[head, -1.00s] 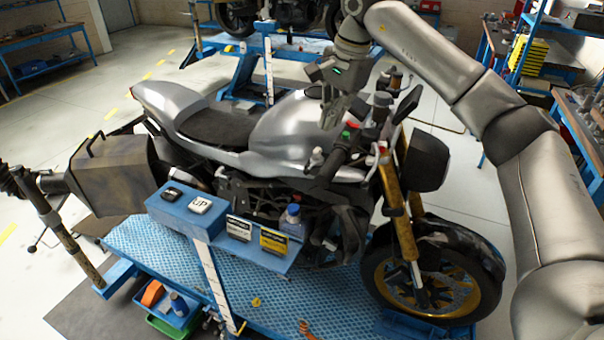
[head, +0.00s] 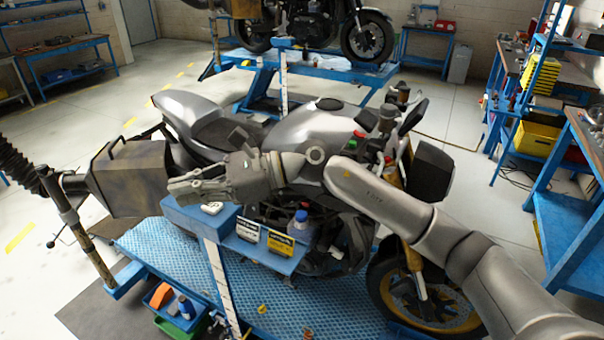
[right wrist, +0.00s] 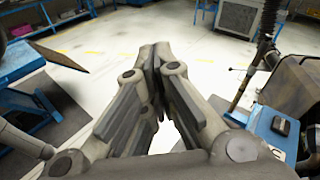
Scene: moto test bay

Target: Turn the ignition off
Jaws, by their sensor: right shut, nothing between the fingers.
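The silver motorcycle (head: 300,125) stands on a blue lift (head: 140,243). Its handlebar area, with a red and a green control (head: 357,138), shows just beyond my right arm. I cannot make out the ignition or a key there; my forearm covers part of that area. My right gripper (head: 180,186) is shut and empty, pointing left in front of the motorcycle's side, over the left end of the blue shelf. In the right wrist view its fingers (right wrist: 155,60) meet at the tips. My left gripper is not in view.
The blue shelf (head: 185,218) carries a white button box (head: 211,208), two small cards and a blue-capped bottle (head: 299,225). A black button box (right wrist: 281,126) shows in the right wrist view. A brown exhaust box (head: 130,180) stands at left. A blue bench (head: 575,195) is at right.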

